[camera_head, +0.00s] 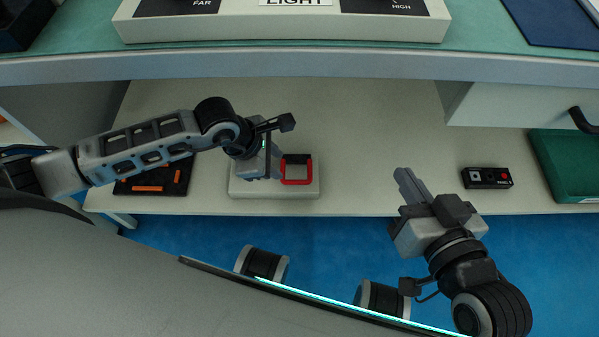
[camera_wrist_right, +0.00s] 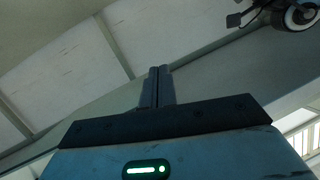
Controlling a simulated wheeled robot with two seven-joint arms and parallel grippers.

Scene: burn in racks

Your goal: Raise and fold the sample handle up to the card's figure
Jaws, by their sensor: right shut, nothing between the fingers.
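The sample is a low pale block (camera_head: 300,191) on the white bench, with a red loop handle (camera_head: 297,182) joined to a dark piece at its top. My left gripper (camera_head: 275,173) is over the block, just left of the handle. Its arm and hand hide the block's left part. I cannot tell whether its fingers are open or touch the handle. I see no card with a readable figure.
A dark tray with orange strips (camera_head: 188,175) lies left of the block. A small black box with a red button (camera_head: 487,178) and a green tray (camera_head: 562,150) are at right. A shelf edge (camera_head: 300,67) crosses above, bearing a white panel marked FAR, LIGHT, HIGH (camera_head: 290,28).

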